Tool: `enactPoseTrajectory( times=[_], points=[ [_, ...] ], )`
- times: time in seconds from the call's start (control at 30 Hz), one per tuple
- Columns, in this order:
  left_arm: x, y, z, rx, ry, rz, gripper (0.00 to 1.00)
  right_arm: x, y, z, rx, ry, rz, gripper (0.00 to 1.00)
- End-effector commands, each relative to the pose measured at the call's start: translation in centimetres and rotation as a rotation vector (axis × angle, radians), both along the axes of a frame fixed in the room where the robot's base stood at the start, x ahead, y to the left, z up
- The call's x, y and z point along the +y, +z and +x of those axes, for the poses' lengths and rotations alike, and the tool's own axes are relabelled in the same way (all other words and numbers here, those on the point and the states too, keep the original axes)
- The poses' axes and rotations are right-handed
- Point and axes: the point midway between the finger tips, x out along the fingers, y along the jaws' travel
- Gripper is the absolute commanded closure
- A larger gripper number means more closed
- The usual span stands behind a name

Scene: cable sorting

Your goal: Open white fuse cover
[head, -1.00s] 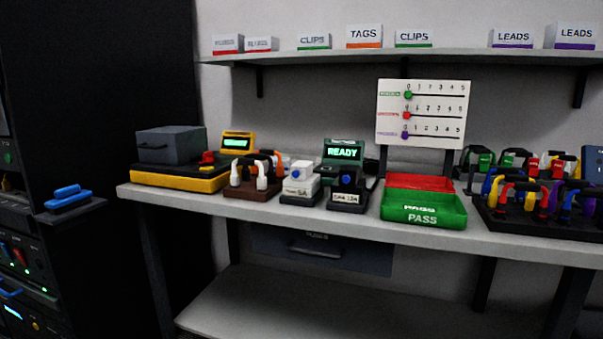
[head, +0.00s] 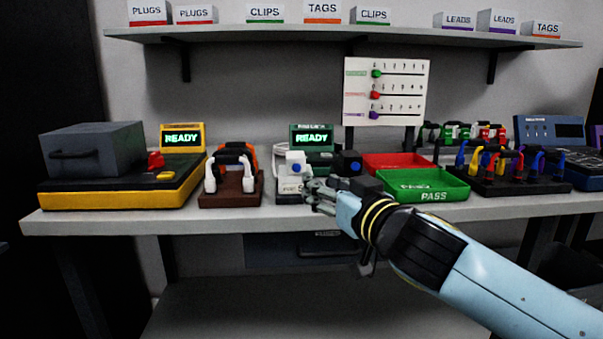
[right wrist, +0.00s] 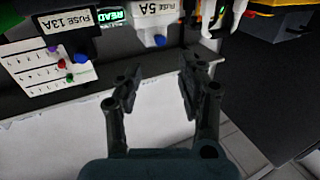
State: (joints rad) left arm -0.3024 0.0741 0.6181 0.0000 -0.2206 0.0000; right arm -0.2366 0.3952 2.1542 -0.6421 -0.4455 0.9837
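The white fuse box (head: 292,176) stands on the bench in the head view, with a blue knob (head: 296,167) on its front. In the right wrist view the white fuse box (right wrist: 155,12) reads "FUSE 5A" and its blue knob (right wrist: 160,40) faces me. The black fuse box (head: 348,162) stands to its right, labelled "FUSE 13A" in the right wrist view (right wrist: 68,28). My right gripper (head: 312,192) is in front of the white box, partly covering its lower right. In the right wrist view my right gripper (right wrist: 158,88) is open and empty, its fingers apart from the knob. My left gripper is not in view.
A brown stand with white plugs (head: 230,186) is just left of the white box. The green PASS tray (head: 425,186) and red tray (head: 385,160) are to the right. A yellow-based tester (head: 118,190) stands at the left. The bench front edge (head: 150,222) runs below.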

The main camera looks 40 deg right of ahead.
Motion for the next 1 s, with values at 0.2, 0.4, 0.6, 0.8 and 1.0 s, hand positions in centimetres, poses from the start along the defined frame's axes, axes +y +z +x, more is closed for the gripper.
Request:
enactPoseTrajectory(
  times=[0.2, 0.4, 0.6, 0.8, 1.0],
  points=[
    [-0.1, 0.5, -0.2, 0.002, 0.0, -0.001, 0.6, -0.7, 0.2, 4.5, -0.003, -0.001, 0.004, 0.6],
    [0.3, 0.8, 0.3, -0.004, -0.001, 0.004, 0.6, -1.2, 0.1, 7.6, 0.0, -0.001, 0.002, 0.6],
    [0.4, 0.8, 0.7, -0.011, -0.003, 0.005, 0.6, -1.4, 0.0, 8.9, 0.0, 0.001, 0.002, 0.6],
    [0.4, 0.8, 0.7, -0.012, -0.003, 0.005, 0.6, -1.4, 0.0, 8.9, 0.0, 0.001, 0.001, 0.6],
    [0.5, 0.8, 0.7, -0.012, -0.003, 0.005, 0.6, -1.4, 0.0, 8.9, 0.001, 0.001, 0.001, 0.81]
  ],
)
